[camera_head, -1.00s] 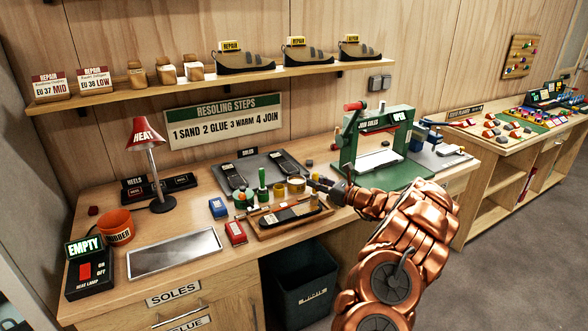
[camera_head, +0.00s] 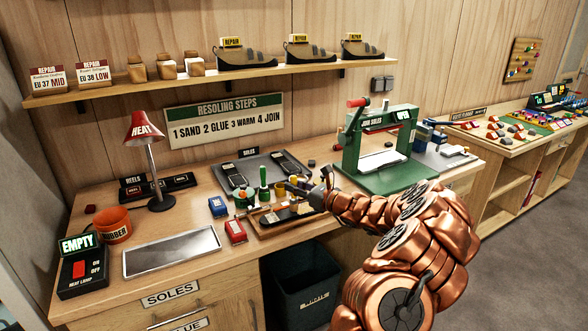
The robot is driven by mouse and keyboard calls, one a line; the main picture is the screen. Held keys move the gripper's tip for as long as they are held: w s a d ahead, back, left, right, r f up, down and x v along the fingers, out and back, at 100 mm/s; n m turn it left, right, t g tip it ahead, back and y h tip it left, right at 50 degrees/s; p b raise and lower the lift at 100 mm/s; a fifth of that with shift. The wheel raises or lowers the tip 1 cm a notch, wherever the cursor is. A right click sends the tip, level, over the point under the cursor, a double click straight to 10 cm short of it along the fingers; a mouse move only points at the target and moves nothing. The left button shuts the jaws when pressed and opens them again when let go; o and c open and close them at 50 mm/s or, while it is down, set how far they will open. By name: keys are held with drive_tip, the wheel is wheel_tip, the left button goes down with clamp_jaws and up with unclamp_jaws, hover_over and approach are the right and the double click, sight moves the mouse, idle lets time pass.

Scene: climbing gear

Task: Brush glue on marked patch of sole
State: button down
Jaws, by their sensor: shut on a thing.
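A dark sole (camera_head: 275,215) lies in a shallow wooden tray (camera_head: 262,234) at the front of the bench. A pale patch (camera_head: 303,209) shows at its right end. My gripper (camera_head: 298,190) is just above and behind this end, close to the small pots. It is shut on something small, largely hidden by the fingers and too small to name. A green-handled tool (camera_head: 263,177) stands upright left of the gripper. A yellow pot (camera_head: 280,190) stands between them. Whether the gripper touches the sole or a pot I cannot tell.
Two more soles lie on a grey tray (camera_head: 262,163) behind. A red block (camera_head: 236,231) and a blue block (camera_head: 218,206) stand left of the wooden tray. A green press (camera_head: 390,180) stands right, near my arm. A metal plate (camera_head: 172,252) and heat lamp (camera_head: 145,130) are left.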

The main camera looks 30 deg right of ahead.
drive_tip(key=shift+a+r+p, duration=0.15)
drive_tip(key=shift+r+p, duration=2.3)
drive_tip(key=shift+r, duration=1.6)
